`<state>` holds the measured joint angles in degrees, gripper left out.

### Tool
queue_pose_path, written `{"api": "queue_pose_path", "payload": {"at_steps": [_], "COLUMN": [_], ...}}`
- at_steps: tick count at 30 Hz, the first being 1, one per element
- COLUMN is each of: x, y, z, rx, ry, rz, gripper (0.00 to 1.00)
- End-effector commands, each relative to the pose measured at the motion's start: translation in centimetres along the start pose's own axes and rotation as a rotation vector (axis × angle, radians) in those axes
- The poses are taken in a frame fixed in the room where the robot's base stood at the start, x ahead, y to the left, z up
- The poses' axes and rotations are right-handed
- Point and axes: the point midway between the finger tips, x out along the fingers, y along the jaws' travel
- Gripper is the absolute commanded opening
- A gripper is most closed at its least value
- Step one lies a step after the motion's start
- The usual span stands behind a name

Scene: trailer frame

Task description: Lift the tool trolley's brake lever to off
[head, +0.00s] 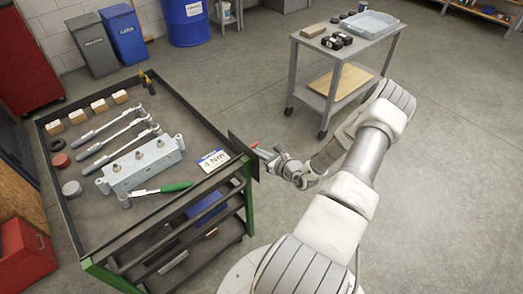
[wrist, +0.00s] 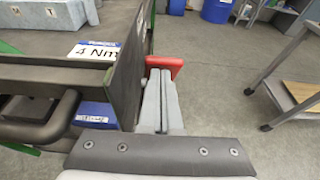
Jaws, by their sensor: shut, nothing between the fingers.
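The tool trolley (head: 95,245) stands at the left in the head view, with a dark upright plate (head: 241,155) on its right end. A small red lever (head: 254,145) shows beside that plate. In the wrist view the red lever (wrist: 168,64) sticks out to the right of the plate (wrist: 130,75). My gripper (head: 266,154) is just right of the plate. Its fingers (wrist: 160,74) are shut together and empty, with their tips right at the lever and hiding part of it. I cannot tell whether they touch it.
The trolley top carries wrenches, a grey metal block (head: 142,165), a green-handled tool (head: 160,190) and a "4 Nm" card (head: 213,160). A black handle bar (wrist: 50,125) runs along its side. A grey side table (head: 345,45) stands beyond; open floor lies between.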

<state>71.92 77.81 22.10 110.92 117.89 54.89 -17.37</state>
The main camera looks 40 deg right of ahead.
Motion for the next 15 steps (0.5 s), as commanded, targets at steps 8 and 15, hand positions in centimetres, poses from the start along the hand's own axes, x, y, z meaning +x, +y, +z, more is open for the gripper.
{"api": "queue_pose_path", "payload": {"at_steps": [8, 15], "x": [1.0, 1.5], "y": [0.0, 0.0], "z": [1.9, 2.2], "rx": [-0.005, 0.0], "ry": [0.134, 0.193], "rz": [0.002, 0.0], "gripper": [0.0, 0.0]}}
